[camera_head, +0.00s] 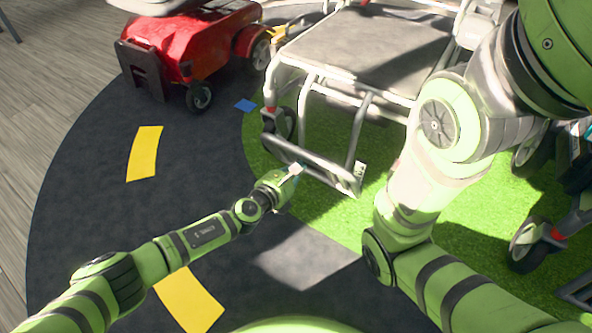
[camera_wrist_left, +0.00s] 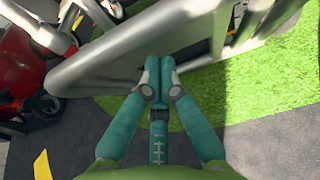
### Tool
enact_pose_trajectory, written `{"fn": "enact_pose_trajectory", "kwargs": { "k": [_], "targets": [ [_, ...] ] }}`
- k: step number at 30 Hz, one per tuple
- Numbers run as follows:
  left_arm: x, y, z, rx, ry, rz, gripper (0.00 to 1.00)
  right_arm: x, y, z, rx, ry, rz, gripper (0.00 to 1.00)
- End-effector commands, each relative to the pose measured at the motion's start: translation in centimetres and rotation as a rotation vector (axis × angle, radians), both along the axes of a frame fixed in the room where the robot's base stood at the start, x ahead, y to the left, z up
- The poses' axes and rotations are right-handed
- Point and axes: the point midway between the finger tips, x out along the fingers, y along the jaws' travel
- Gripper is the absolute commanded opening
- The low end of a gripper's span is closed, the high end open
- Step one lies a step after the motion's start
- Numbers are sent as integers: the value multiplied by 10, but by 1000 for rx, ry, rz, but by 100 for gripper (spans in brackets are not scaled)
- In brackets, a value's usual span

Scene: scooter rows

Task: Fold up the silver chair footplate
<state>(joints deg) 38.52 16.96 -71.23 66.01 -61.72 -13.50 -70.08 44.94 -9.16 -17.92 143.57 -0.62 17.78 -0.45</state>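The silver chair (camera_head: 360,45) stands at the upper middle of the head view, with a grey seat and a tubular silver frame. Its footplate (camera_head: 318,168) is at the front, low over the floor and lying out flat or slightly tilted. In the left wrist view the footplate (camera_wrist_left: 105,55) is a broad silver band across the top. My left gripper (camera_head: 295,172) is at the footplate's front edge. Its teal fingertips (camera_wrist_left: 158,72) are together, overlapping the edge in view; I cannot tell whether they touch it. My right gripper is out of view; only its arm shows.
A red scooter (camera_head: 195,45) stands at the upper left. Another wheeled chair's caster (camera_head: 527,243) is at the right edge. The chair stands on green turf (camera_head: 335,215); dark floor with yellow marks (camera_head: 145,153) lies open to the left.

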Motion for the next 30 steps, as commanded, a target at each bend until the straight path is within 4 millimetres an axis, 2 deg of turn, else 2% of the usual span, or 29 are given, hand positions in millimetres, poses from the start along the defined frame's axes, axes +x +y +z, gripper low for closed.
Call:
{"fn": "enact_pose_trajectory", "kwargs": {
  "k": [1,9,23,30],
  "targets": [
    [4,-3,6,-2,-3,0,0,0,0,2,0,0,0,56],
    [19,-14,18,-2,-2,-1,0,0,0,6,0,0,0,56],
    [23,-17,20,-2,-2,0,0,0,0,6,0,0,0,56],
    [38,-28,27,-2,-3,0,0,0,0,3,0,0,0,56]
  ]
}}
